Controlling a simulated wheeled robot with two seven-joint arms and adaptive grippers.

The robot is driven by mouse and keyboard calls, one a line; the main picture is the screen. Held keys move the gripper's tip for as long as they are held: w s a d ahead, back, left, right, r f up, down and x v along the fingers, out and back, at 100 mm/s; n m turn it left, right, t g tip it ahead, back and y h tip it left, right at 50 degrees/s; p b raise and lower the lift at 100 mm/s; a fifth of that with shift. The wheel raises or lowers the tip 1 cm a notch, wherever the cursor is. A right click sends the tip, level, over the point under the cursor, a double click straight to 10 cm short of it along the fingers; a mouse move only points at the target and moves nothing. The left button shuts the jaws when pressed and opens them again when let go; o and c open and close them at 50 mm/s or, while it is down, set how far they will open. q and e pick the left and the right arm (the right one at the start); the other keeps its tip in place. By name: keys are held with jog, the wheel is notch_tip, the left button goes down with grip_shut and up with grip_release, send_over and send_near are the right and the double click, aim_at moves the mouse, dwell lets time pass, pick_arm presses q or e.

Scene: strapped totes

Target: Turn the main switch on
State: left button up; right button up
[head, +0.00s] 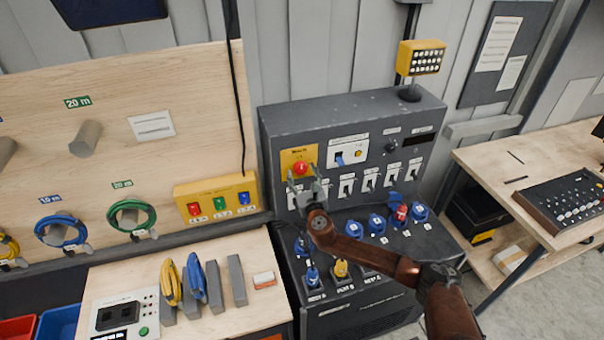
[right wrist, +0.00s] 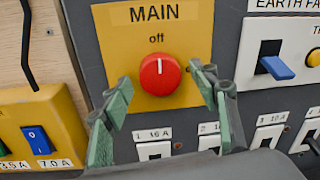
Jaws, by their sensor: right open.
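The main switch is a round red knob (right wrist: 160,75) on a yellow plate (right wrist: 187,22) marked "MAIN" and "off". Its white pointer mark is at the top, toward "off". In the head view the knob (head: 300,168) is on the upper left of the dark panel. My right gripper (right wrist: 160,83) is open, with its green fingers on either side of the knob in the right wrist view. I cannot tell whether they touch it. In the head view the right gripper (head: 305,186) is just in front of the knob. My left gripper is not in view.
A blue-lever earth fault switch (right wrist: 275,65) is right of the knob. A row of small breakers (head: 347,184) sits below. A yellow box (head: 218,199) with coloured switches is to the left. Blue sockets (head: 376,223) and plugs are on the lower panel.

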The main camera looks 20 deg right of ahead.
jog(key=c, duration=1.2)
jog(key=shift+o, duration=0.2)
jog(key=m, duration=0.4)
jog(key=shift+m, duration=0.3)
jog(key=m, duration=0.4)
jog(key=shift+r+g+y+b, duration=0.1)
jog(key=shift+g+y+b, duration=0.2)
jog(key=m, duration=0.4)
jog(key=shift+d+m, duration=0.1)
jog(key=shift+m, duration=0.2)
jog(key=shift+m+y, duration=0.5)
jog(key=shift+m, duration=1.3)
